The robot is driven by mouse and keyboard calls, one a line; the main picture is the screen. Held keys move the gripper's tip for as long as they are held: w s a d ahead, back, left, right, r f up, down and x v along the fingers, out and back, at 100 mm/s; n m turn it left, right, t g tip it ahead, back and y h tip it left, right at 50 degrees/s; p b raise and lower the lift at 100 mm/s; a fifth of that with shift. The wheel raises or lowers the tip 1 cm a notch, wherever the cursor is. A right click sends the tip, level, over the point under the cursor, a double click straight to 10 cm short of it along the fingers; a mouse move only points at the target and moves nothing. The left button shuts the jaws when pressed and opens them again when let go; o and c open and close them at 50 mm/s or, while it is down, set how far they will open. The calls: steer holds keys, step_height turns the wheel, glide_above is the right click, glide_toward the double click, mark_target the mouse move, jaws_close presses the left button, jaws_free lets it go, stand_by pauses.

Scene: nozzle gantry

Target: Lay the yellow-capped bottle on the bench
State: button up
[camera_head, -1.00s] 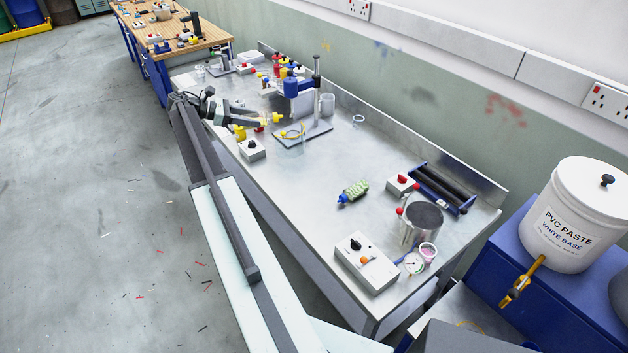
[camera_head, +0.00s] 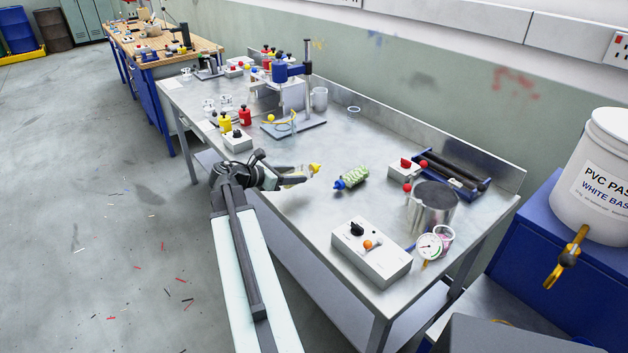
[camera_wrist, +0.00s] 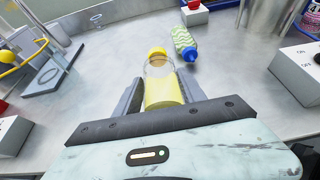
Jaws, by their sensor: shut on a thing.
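The yellow-capped bottle (camera_wrist: 162,88) is clear with yellow contents at its lower end. My gripper (camera_wrist: 160,95) is shut on it in the wrist view, with one dark jaw on each side and the yellow cap pointing away from me. In the head view my gripper (camera_head: 292,178) reaches over the near edge of the steel bench (camera_head: 300,212). The bottle (camera_head: 313,168) lies roughly level there, its cap towards the right. Whether it touches the bench top cannot be told.
A green patterned bottle with a blue cap (camera_head: 353,179) lies just beyond my gripper. A grey switch box (camera_head: 371,252), a metal pot (camera_head: 433,208) and a roller unit (camera_head: 455,175) stand to the right. A stand (camera_head: 295,124) is at the left. Bare bench lies between.

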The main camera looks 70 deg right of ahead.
steer(key=d, duration=0.5)
steer(key=d+b, duration=0.1)
steer(key=d, duration=0.4)
steer(key=d+f, duration=0.1)
steer(key=d, duration=0.4)
steer(key=shift+w+d+f, duration=0.1)
steer(key=shift+d, duration=0.1)
steer(key=f+b, duration=0.4)
steer(key=shift+d, duration=0.3)
steer(key=shift+r, duration=0.2)
steer(key=o, duration=1.5)
steer(key=shift+c, duration=0.2)
steer(key=p+v, duration=0.5)
steer(key=v, duration=0.7)
steer(key=shift+r, duration=0.1)
